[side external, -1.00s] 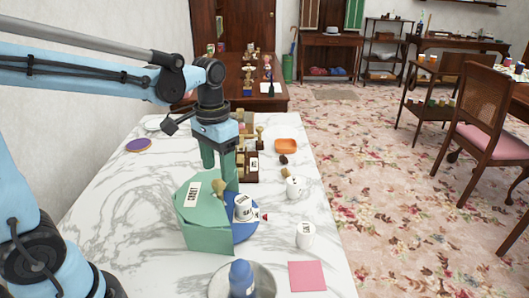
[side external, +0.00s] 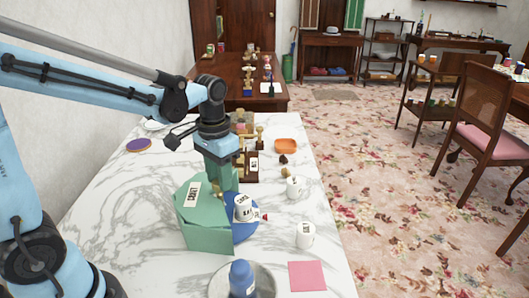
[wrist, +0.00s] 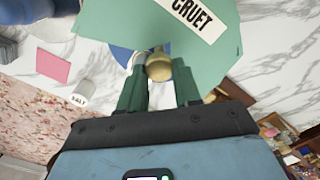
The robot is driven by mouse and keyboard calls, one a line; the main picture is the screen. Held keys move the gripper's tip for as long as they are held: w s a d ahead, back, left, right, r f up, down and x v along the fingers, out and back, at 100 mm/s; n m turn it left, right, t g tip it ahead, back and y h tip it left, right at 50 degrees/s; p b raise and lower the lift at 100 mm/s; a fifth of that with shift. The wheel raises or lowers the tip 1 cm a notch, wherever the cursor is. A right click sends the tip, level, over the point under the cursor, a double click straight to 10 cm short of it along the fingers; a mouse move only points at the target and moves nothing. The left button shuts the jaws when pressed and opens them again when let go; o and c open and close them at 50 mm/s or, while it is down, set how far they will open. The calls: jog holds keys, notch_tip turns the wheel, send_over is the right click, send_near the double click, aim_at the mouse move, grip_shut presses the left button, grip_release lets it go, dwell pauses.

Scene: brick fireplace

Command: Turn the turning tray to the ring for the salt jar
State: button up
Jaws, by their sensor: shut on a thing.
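The turning tray (side external: 246,230) is a blue disc, partly hidden under a green cover (side external: 208,232) labelled CRUET. A white jar (side external: 243,203) stands on its open part, beside a small white tag and a red mark (side external: 265,217). A white jar (side external: 305,236) stands off the tray to the right; its label reads SALT in the wrist view (wrist: 82,95). My gripper (wrist: 160,72) is shut on a tan round knob (wrist: 158,66) at the cover's back edge. The fingertips are mostly hidden in the side view. I cannot make out the rings.
Another white jar (side external: 293,187) stands behind right. A pink square (side external: 307,275) and a blue bottle (side external: 242,278) on a round plate are at the front. An orange dish (side external: 286,146) and a dark wooden stand (side external: 250,168) lie farther back.

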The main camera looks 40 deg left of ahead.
grip_shut()
